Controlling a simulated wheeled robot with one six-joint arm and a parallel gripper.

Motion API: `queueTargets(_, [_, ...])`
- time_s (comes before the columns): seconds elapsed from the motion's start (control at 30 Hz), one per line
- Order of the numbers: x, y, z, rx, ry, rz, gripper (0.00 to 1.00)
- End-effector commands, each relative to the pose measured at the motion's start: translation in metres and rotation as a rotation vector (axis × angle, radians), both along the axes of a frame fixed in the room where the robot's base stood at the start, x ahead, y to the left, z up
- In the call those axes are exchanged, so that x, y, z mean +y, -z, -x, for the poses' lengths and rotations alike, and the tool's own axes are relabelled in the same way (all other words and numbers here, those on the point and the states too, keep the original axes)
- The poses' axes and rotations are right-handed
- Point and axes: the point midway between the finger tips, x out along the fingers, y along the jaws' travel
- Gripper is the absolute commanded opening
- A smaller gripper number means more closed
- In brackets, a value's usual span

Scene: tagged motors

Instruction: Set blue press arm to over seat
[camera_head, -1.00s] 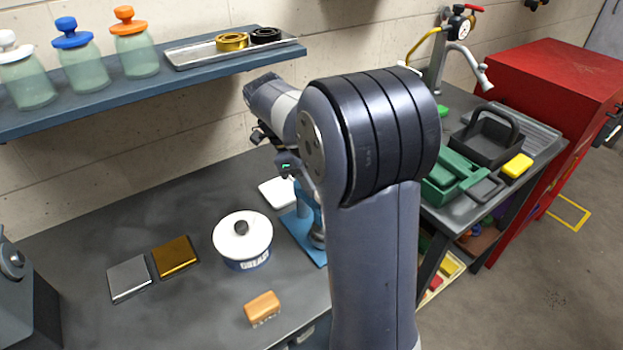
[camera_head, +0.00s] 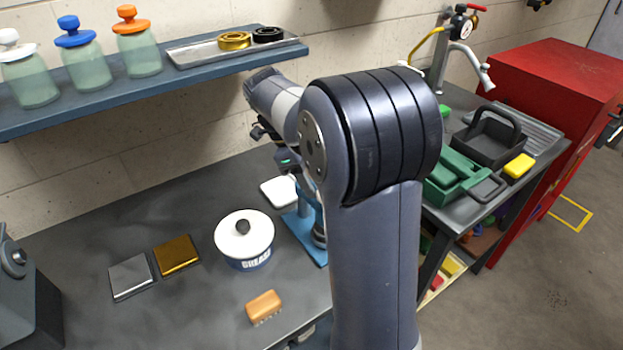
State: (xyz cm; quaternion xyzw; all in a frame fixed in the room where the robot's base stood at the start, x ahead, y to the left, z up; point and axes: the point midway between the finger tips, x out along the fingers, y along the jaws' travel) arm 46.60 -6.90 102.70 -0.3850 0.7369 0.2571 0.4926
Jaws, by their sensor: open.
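The blue press (camera_head: 305,235) stands on the dark workbench, right of the grease tub. My own arm covers most of it, so only part of its blue base and column shows. I cannot tell where its press arm points or see its seat. My gripper (camera_head: 262,131) is above the back of the bench, left of my arm's large joint and higher than the press. It is small and partly hidden by my arm. Its jaws look empty and open.
A grease tub (camera_head: 244,240), an orange brush (camera_head: 264,307), a gold plate (camera_head: 176,255) and a silver plate (camera_head: 131,277) lie on the bench. A white block (camera_head: 279,190) is behind the press. A shelf (camera_head: 130,97) with jars overhangs the back. Green and black caddies stand at right.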

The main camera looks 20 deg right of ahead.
Motion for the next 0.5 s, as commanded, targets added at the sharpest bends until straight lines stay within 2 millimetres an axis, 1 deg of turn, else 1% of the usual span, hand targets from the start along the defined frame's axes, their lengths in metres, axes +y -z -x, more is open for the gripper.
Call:
queueTargets(0.3, [0.02,-0.057,-0.014,-0.004,-0.002,-0.001,0.45])
queueTargets(0.4, [0.025,-0.072,-0.017,-0.002,-0.003,-0.001,0.45])
queueTargets(0.5, [0.029,-0.083,-0.02,-0.002,-0.002,-0.001,0.45])
